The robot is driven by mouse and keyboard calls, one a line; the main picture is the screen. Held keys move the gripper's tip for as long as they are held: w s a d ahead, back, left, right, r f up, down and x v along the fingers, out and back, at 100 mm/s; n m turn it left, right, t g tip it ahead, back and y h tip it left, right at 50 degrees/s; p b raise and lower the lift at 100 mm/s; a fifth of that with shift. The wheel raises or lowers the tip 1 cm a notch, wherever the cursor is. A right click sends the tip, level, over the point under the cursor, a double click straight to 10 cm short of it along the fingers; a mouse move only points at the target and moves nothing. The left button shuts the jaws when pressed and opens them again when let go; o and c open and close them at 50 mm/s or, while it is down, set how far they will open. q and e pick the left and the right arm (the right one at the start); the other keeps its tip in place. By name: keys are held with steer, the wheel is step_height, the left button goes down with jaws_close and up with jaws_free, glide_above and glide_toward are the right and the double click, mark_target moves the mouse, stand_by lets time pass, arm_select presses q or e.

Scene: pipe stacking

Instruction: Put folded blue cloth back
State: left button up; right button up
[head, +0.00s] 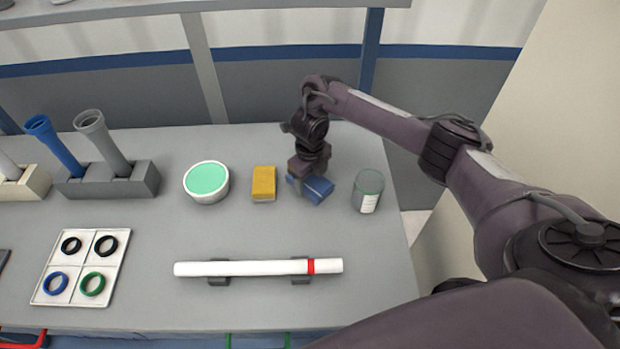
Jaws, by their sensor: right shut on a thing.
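The folded blue cloth (319,189) is a small blue block shape towards the back right of the grey table. It lies between the yellow sponge and the glass jar. My right gripper (308,180) points down over it and is shut on it, covering its left part. I cannot tell whether the cloth touches the table or is slightly above it. My left gripper is not in view.
A yellow sponge (264,183) and a bowl with green contents (206,182) stand left of the cloth. A lidded jar (368,191) stands close on its right. A white pipe (258,268) rests on two supports in front. A ring tray (81,267) and a grey pipe holder (108,180) are at left.

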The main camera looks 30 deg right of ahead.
mark_target(310, 179)
steer(key=o, duration=1)
steer(key=shift+c, duration=0.2)
steer(key=shift+r+p, duration=0.5)
step_height(310, 179, up, 11)
steer(key=p, duration=0.4)
steer(key=shift+r, duration=0.15)
